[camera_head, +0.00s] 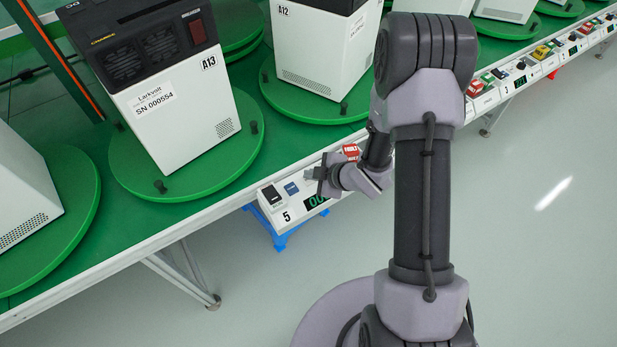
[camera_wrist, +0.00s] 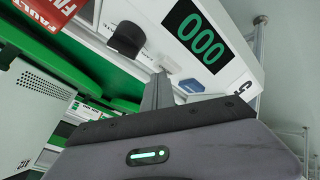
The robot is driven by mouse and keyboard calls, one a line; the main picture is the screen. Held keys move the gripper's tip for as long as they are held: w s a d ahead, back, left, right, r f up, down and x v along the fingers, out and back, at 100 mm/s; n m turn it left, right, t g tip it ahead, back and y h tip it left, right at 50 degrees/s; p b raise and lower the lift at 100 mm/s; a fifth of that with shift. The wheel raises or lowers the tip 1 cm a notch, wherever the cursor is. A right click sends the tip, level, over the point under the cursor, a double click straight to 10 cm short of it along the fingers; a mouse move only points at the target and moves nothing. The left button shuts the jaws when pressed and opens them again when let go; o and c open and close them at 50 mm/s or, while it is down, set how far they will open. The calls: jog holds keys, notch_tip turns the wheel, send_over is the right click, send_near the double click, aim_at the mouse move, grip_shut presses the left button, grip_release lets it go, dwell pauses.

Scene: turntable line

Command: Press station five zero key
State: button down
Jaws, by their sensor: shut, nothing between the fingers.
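The station five box (camera_head: 285,214) sits on the front edge of the line, marked "5" in both views. It bears a blue key (camera_head: 291,188), a black switch (camera_head: 271,194) and a green-digit display, partly hidden by my gripper in the head view. In the wrist view the display (camera_wrist: 198,37) reads 000. My gripper (camera_head: 314,175) is shut and empty, just right of the blue key in the head view. In the wrist view its fingers (camera_wrist: 158,92) reach toward the box and cover part of its face. The blue key's label is too small to read.
A red FAULT sign (camera_head: 350,151) stands beside my wrist; it also shows in the wrist view (camera_wrist: 58,12). A dark knob (camera_wrist: 127,39) is near the display. Cabinet A13 (camera_head: 178,120) stands on a green turntable (camera_head: 235,165) behind the box. The floor in front is clear.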

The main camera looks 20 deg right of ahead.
jog(key=shift+r+p, duration=0.3)
jog(key=shift+r, duration=0.3)
notch_tip(320, 180, up, 5)
jog(key=p, duration=0.3)
jog(key=shift+r+p, duration=0.1)
jog(key=shift+p, duration=0.3)
